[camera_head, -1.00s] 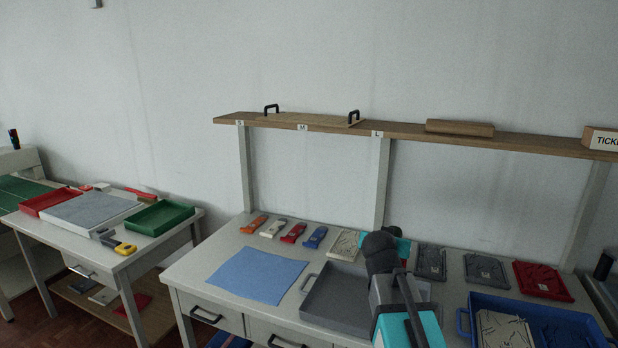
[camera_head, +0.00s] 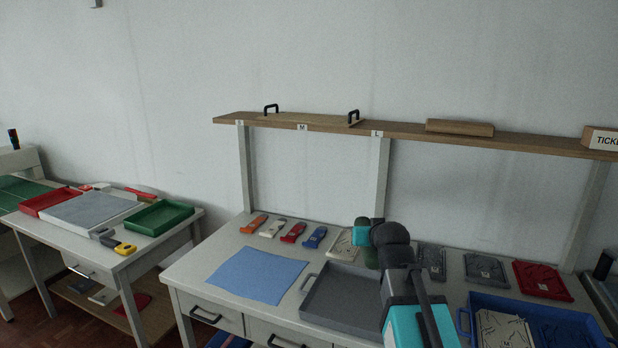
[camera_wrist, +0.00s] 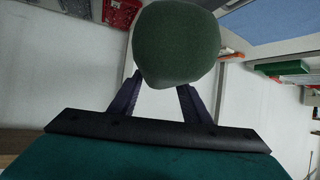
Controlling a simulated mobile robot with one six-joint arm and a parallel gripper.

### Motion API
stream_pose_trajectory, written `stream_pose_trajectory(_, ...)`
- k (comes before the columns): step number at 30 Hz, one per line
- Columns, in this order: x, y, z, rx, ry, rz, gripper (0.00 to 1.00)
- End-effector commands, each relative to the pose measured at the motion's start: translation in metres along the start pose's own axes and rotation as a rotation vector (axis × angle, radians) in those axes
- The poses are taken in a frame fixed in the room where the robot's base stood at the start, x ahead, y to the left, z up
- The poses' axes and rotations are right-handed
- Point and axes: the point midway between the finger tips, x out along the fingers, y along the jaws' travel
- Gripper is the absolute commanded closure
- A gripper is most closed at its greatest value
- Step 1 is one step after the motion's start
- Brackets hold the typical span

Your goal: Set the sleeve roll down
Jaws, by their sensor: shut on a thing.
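The sleeve roll, a dark green rounded bolster, is held in my gripper. It fills the top middle of the wrist view (camera_wrist: 177,45), between and beyond the two dark fingers. My gripper (camera_wrist: 158,92) is shut on it. In the head view my teal gripper (camera_head: 362,231) is above the back of the table, near the grey tray's far edge.
A blue cloth (camera_head: 258,274) lies flat at the table's left, beside the empty-looking grey tray (camera_head: 340,297). Several coloured tools and plates line the back. A blue tray (camera_head: 545,322) holding plates is at right. A wooden shelf (camera_head: 400,132) spans above.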

Motion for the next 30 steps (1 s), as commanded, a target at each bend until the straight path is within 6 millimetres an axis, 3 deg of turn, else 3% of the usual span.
stream_pose_trajectory(8, 0.001, 0.000, 0.004, 0.000, 0.000, 0.001, 0.86)
stream_pose_trajectory(21, 0.015, -0.002, 0.063, 0.001, -0.001, 0.002, 0.86)
stream_pose_trajectory(30, 0.018, -0.003, 0.072, 0.001, 0.002, 0.002, 0.86)
